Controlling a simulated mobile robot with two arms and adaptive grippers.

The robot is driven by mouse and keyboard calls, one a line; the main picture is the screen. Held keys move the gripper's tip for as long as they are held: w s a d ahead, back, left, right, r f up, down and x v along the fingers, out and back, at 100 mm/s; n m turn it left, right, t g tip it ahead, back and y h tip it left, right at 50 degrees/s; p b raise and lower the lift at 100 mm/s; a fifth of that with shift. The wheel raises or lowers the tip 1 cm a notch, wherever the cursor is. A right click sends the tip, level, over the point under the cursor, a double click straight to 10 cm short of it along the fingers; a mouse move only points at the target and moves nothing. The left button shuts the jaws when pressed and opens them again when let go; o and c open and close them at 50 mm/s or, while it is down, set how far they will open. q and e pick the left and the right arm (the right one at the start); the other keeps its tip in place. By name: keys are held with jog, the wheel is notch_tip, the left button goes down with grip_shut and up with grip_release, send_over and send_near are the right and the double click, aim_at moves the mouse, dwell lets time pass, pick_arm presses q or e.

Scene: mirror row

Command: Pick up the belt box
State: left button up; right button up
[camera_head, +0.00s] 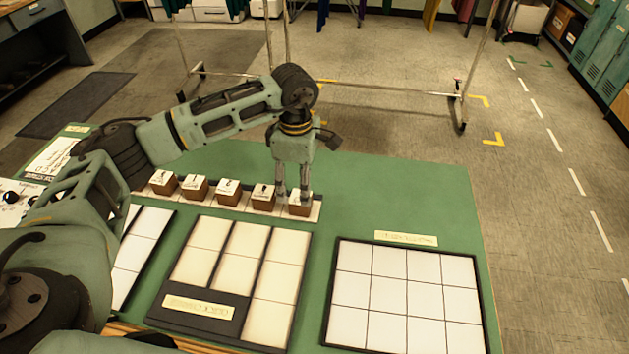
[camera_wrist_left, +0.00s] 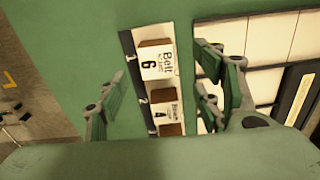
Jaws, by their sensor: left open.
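My left gripper (camera_head: 292,197) is open and empty, pointing down over the right end of the row. In the left wrist view the gripper (camera_wrist_left: 160,88) has fingers on both sides of the strip. Whether a finger touches the box cannot be told. My right gripper is not in view.
Several similar boxes (camera_head: 229,198) stand to the left on the same pale strip. A divided tray (camera_head: 311,262) and a gridded tray (camera_head: 330,290) lie nearer on the green table (camera_head: 400,190). The table's right part behind the gridded tray is clear. A metal rack (camera_head: 370,88) stands beyond.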

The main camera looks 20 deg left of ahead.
aim_at(299, 198)
pick_arm(q)
jog(key=shift+w, duration=0.15)
jog(key=f, duration=0.2)
jog(key=f+p, duration=0.1)
jog(key=shift+s+f, duration=0.1)
jog(key=shift+s, duration=0.15)
jog(key=f, duration=0.2)
jog(key=f+p, duration=0.1)
jog(key=f, duration=0.1)
jog(key=shift+w+f, duration=0.1)
jog(key=shift+w, duration=0.2)
jog(key=c, duration=1.2)
jog(key=shift+c, duration=0.4)
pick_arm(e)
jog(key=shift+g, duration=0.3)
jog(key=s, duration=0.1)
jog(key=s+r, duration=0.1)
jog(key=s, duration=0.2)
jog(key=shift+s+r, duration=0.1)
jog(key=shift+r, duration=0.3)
